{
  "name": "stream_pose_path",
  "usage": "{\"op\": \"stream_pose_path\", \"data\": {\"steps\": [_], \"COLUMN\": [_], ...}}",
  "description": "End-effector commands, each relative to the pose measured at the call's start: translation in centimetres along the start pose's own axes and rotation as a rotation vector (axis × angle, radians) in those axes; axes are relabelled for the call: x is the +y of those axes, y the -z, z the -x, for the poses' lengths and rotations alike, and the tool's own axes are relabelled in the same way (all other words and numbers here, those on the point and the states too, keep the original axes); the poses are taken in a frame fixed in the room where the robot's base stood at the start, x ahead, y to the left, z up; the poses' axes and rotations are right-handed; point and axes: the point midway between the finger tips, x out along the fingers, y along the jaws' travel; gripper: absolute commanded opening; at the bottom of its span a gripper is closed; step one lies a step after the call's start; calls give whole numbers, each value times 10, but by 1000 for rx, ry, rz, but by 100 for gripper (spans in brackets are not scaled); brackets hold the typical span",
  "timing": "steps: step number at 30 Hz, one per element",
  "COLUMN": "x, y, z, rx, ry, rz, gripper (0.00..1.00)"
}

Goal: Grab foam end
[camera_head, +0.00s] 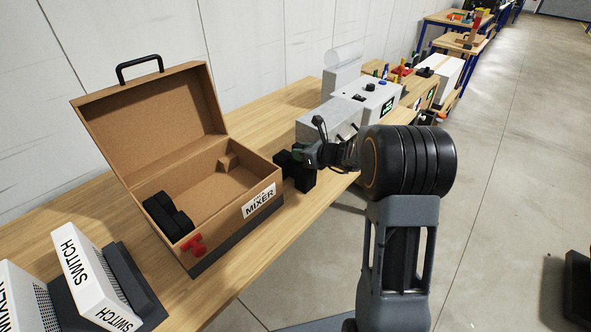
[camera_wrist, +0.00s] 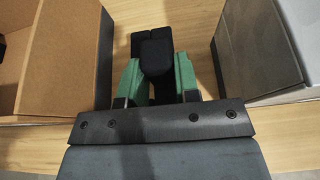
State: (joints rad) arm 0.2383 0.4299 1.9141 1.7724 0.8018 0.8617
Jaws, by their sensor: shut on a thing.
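A black foam end (camera_head: 299,170) stands on the wooden table, just right of the cardboard mixer box. My gripper (camera_head: 305,153) reaches it from the right. In the wrist view my gripper (camera_wrist: 157,80) has its two green fingers on either side of a raised block of the black foam end (camera_wrist: 155,55), shut on it. Longer dark foam parts extend beyond the fingers. The underside of the foam is hidden, so I cannot tell whether it touches the table. Another black foam piece (camera_head: 167,214) lies inside the open box at its left end.
The open cardboard box (camera_head: 228,215) has a red latch and a MIXER label. Its wall (camera_wrist: 60,70) is close on the left in the wrist view. A grey box (camera_wrist: 258,50) is close on the right.

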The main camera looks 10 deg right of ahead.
Motion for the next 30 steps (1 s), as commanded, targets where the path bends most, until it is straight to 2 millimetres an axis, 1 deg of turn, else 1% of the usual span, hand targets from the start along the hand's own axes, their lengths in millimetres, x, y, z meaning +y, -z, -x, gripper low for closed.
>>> {"op": "stream_pose_path", "data": {"steps": [1, 3, 11, 14, 17, 24, 30], "x": [0, 0, 0, 0, 0, 0, 0], "y": [0, 0, -1, -7, -21, -62, -85], "z": [0, 0, 0, 3, 8, 26, 35], "rx": [0, 0, -1, -2, -3, -3, -2], "ry": [0, 0, 0, 0, 0, 1, 1], "rz": [0, 0, 1, 3, 4, 4, 2], "gripper": [5, 0, 0, 0, 0, 0, 0]}}
